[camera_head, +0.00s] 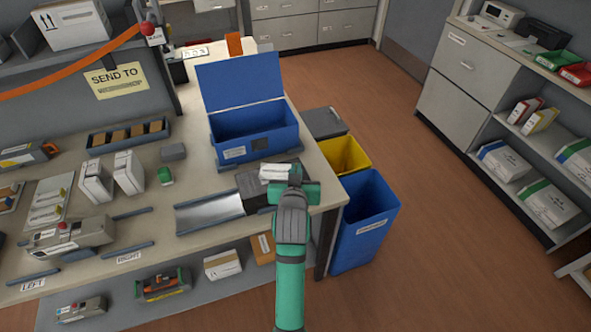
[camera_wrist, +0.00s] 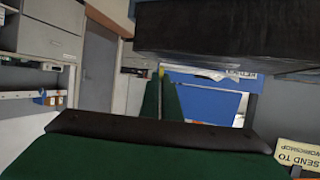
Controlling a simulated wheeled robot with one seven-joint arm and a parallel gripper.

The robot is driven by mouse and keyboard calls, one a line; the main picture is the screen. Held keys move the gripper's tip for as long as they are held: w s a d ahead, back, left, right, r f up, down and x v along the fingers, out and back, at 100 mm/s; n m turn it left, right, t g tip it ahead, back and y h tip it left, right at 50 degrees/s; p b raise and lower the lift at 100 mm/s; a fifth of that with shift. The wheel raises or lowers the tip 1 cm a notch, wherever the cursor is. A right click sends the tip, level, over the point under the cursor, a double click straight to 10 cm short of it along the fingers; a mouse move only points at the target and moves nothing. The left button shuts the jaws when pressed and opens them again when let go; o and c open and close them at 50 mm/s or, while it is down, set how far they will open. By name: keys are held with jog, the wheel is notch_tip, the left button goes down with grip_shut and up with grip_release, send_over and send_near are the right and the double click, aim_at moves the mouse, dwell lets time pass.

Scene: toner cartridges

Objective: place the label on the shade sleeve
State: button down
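My gripper (camera_head: 290,180) is at the right part of the workbench, over a dark grey block (camera_head: 252,184) and next to a white piece (camera_head: 276,171). In the wrist view its green fingers (camera_wrist: 161,95) lie close together, with only a thin line between them. A small yellowish spot shows at their tips; I cannot tell whether something thin is held. A silver curved trough (camera_head: 208,213), possibly the shade sleeve, lies left of the dark block. I cannot make out the label with certainty. A large dark slab (camera_wrist: 220,30) fills the top of the wrist view.
An open blue box (camera_head: 255,130) stands behind my gripper. Yellow (camera_head: 345,155) and blue (camera_head: 363,220) bins stand right of the bench. White cartons (camera_head: 128,172), a grey cartridge unit (camera_head: 70,237) and a dark tray (camera_head: 127,135) occupy the left. The floor to the right is clear.

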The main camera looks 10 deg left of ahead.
jog(key=shift+f, duration=0.55)
jog(key=c, duration=1.9)
grip_release()
jog(key=v, duration=1)
jog(key=shift+s+r, duration=0.15)
jog(key=shift+s, duration=0.15)
jog(key=shift+d, duration=0.1)
